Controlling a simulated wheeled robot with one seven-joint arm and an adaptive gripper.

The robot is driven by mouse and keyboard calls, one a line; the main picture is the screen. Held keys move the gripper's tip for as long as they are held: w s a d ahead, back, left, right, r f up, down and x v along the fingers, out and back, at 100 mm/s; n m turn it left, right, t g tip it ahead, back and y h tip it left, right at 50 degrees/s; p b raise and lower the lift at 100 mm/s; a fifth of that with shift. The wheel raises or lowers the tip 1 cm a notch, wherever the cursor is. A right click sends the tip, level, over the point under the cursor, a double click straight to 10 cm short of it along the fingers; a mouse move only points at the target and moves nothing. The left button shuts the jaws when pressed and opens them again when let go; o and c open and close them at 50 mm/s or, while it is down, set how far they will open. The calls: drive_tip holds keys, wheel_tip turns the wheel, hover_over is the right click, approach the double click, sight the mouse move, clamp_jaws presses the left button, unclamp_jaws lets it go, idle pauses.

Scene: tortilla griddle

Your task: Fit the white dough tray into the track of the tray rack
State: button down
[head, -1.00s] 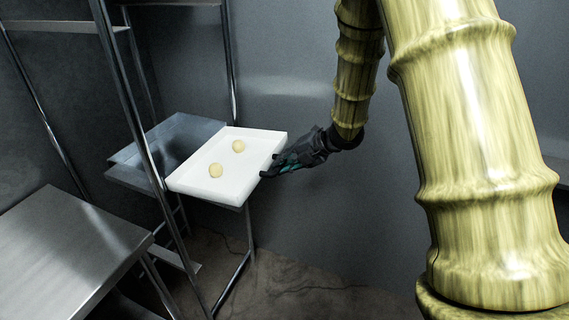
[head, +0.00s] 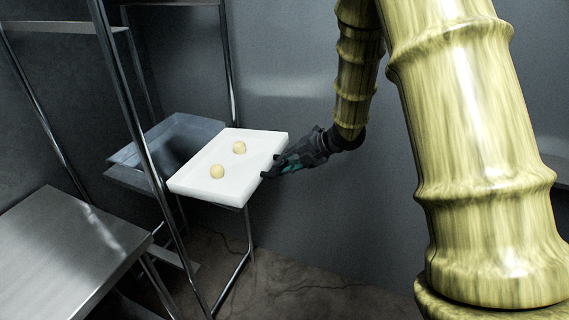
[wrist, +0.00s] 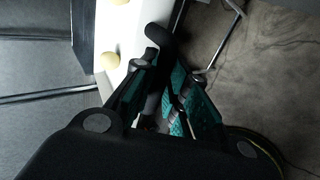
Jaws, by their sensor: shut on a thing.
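The white dough tray (head: 203,184) is held roughly level at the front of the tray rack (head: 133,112), between its uprights. Two pale dough balls lie on it, one at the middle (head: 239,147) and one nearer the left front (head: 217,171). My gripper (head: 270,173) is shut on the tray's right edge. In the wrist view the gripper (wrist: 165,75) has its fingers at the tray's edge, with the white tray (wrist: 112,38) beyond. The tray's far left edge overlaps the rack opening in the picture; whether it touches the track cannot be told.
A grey metal tray (head: 180,128) sits in the rack behind the white one. A steel table (head: 70,245) stands at the lower left. A grey wall (head: 300,70) is close behind my gripper. The floor (head: 290,290) below is clear.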

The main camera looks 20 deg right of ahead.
drive_tip(key=shift+t+y+b, duration=0.5)
drive_tip(key=shift+y+b, duration=0.1)
drive_tip(key=shift+b, duration=1.1)
drive_tip(key=shift+f+b, duration=0.7)
drive_tip(key=shift+f, duration=0.3)
idle(1.0)
drive_tip(key=shift+t+b, duration=0.4)
drive_tip(key=shift+b, duration=0.4)
idle(0.7)
drive_tip(key=shift+f, duration=0.25)
idle(0.5)
drive_tip(key=shift+f+y+b, duration=0.1)
drive_tip(key=shift+y+b, duration=0.3)
drive_tip(key=shift+b, duration=0.3)
idle(1.3)
